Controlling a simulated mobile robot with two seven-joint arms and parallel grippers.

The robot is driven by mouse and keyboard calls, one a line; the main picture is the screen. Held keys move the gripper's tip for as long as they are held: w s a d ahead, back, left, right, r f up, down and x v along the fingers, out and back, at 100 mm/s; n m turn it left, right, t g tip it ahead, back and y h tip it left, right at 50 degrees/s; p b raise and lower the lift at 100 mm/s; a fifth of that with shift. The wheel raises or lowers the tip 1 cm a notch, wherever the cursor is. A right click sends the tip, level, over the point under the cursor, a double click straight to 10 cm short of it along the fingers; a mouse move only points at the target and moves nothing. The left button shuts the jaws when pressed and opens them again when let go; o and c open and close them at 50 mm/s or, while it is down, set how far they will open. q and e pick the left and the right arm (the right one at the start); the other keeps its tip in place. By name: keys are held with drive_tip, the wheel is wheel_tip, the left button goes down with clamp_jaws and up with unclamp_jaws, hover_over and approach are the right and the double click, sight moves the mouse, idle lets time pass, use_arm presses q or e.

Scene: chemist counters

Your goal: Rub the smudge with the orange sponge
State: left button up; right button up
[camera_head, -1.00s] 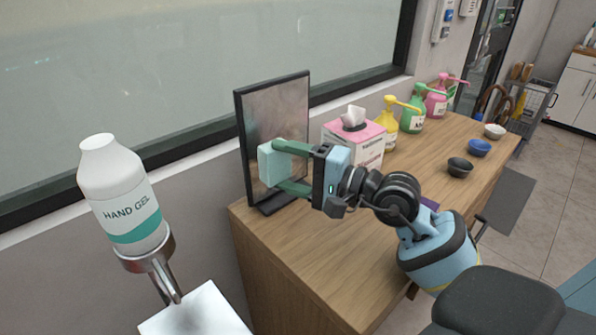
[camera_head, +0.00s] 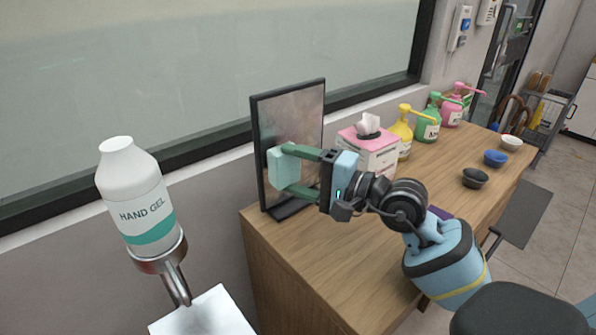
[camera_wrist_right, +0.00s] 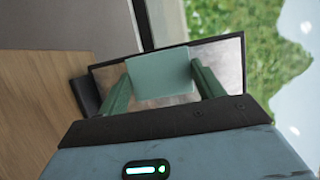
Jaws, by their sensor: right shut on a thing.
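A black-framed upright panel (camera_head: 302,112) with a cloudy, mottled grey-brown face stands at the near left end of the wooden counter; it also shows in the right wrist view (camera_wrist_right: 225,58). My right gripper (camera_head: 288,170) is shut on a pale mint-green block (camera_head: 281,165), which looks like a sponge. The block is in front of the panel's face, also in the right wrist view (camera_wrist_right: 160,72); I cannot tell whether it touches. It covers part of the face, and I cannot pick out a separate smudge. No orange sponge shows. My left gripper is out of view.
A pink-and-white tissue box (camera_head: 372,150) stands right of the panel. Yellow (camera_head: 400,135), green (camera_head: 427,122) and pink (camera_head: 452,110) pump bottles stand behind it. Several small bowls line the counter's right side. A hand gel bottle (camera_head: 140,205) is at left. The counter's front (camera_head: 335,250) is clear.

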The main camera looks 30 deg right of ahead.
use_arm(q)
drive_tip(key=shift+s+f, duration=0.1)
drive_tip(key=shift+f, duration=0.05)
use_arm(e)
drive_tip(key=shift+w+a, duration=0.15)
drive_tip(key=shift+w, duration=0.7)
drive_tip(key=shift+w+d+f+b, duration=0.1)
drive_tip(key=shift+d+f+b, duration=0.05)
drive_tip(key=shift+d+b, duration=0.35)
drive_tip(key=shift+a+r, duration=0.2)
drive_tip(key=shift+a, duration=0.3)
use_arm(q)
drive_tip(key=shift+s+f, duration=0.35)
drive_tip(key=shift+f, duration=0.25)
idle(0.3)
